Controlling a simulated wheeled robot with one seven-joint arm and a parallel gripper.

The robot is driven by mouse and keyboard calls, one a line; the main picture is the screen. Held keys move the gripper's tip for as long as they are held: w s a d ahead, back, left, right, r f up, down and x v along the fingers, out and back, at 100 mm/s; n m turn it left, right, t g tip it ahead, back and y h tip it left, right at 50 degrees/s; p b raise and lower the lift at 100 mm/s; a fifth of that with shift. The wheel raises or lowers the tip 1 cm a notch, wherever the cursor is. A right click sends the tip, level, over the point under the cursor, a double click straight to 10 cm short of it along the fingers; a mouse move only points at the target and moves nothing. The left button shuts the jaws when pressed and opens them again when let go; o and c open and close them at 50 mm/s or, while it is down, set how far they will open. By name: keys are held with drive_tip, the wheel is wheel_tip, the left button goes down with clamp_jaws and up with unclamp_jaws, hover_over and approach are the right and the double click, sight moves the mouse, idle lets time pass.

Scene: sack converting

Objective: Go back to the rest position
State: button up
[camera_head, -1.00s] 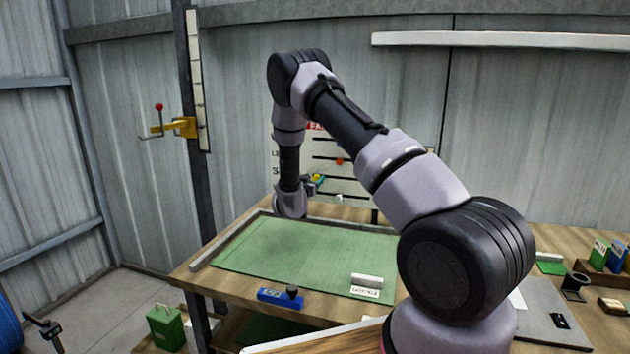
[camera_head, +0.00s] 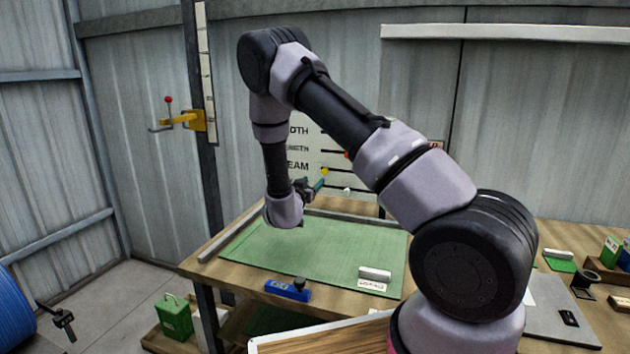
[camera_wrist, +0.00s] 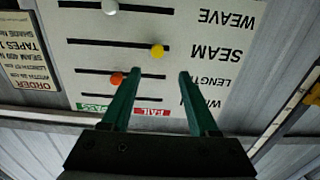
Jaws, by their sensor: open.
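My gripper (camera_head: 322,184) is open and empty, its two green fingers in front of the board on the back wall. The fingers also show in the wrist view (camera_wrist: 160,75), spread apart with nothing between them. The white board (camera_head: 300,128) appears upside down in the wrist view (camera_wrist: 225,55). It has dark slots with an orange knob (camera_wrist: 117,78), a yellow knob (camera_wrist: 157,50) and a white knob (camera_wrist: 110,7). The fingers look clear of the knobs. My arm is bent, its elbow high and its wrist above the bench; it hides part of the board.
A green mat (camera_head: 330,255) covers much of the wooden bench (camera_head: 215,262). A blue tool (camera_head: 287,290) and a white roll (camera_head: 375,274) lie near its front. A yellow bracket (camera_head: 190,120) juts from a post at left. A green box (camera_head: 175,317) stands low at left.

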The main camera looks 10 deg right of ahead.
drive_tip(key=shift+r, duration=0.1)
wheel_tip(320, 180, up, 11)
drive_tip(key=m+g+y, duration=0.2)
drive_tip(key=y, duration=0.3)
drive_tip(key=s+r+n+g+y, duration=0.15)
drive_tip(key=s+r+y, duration=0.35)
drive_tip(key=s+r, duration=0.55)
drive_tip(key=s+r+n+g+y, duration=0.1)
drive_tip(key=s+r+g, duration=0.1)
drive_tip(key=s, duration=1.2)
drive_tip(key=s+d+r+n+g+y, duration=0.1)
drive_tip(key=s+r, duration=0.3)
drive_tip(key=s, duration=1)
drive_tip(key=shift+d+r+n+g, duration=0.2)
drive_tip(key=shift+n+g, duration=0.35)
drive_tip(key=shift+g, duration=0.2)
drive_tip(key=shift+w+a, duration=0.1)
